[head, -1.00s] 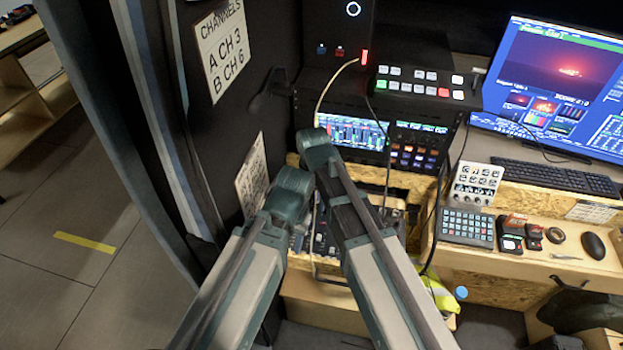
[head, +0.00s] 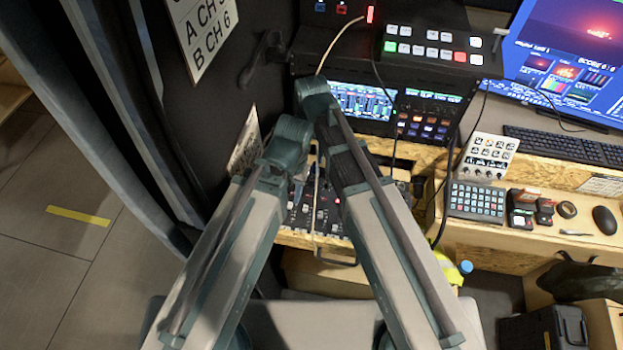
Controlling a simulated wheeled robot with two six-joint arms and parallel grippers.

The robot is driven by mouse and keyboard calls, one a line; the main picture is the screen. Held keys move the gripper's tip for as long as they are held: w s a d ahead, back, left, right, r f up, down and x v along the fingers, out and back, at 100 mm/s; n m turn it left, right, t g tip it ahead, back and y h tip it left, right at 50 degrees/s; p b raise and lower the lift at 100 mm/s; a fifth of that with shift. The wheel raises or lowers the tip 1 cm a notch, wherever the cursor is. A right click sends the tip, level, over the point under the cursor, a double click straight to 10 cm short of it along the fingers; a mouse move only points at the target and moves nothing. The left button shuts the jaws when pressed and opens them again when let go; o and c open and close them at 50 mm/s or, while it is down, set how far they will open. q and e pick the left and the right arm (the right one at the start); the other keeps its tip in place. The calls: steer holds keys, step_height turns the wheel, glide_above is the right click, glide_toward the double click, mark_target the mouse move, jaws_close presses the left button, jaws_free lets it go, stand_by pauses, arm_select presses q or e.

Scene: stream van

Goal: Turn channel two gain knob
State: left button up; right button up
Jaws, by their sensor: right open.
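The audio mixer (head: 328,212) with small knobs and faders sits low on the wooden desk, between and behind my two arms. Red and white caps show on it, but single knobs are too small to tell apart, so I cannot pick out the channel two gain knob. My arms cover its left and right parts. My right arm (head: 385,235) rises from the bottom and bends at the top in front of the rack screen. My right gripper is open and mostly hidden behind this arm; its fingertips are not clear. My left gripper is not in view; the left arm (head: 235,235) shows.
Above the mixer are a lit rack screen (head: 365,102) and a switcher panel (head: 432,45). A pale cable (head: 340,40) hangs toward the mixer. A keypad (head: 476,202), keyboard (head: 567,146) and mouse (head: 605,220) lie right. A dark wall closes the left side.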

mark_target(311, 180)
arm_select(q)
step_height(311, 180, down, 12)
steer(key=b, duration=1.1)
steer(key=shift+f+b, duration=0.2)
steer(key=shift+b, duration=0.15)
arm_select(e)
step_height(311, 180, down, 12)
steer(key=shift+f, duration=0.25)
steer(key=shift+r, duration=0.1)
jaws_close()
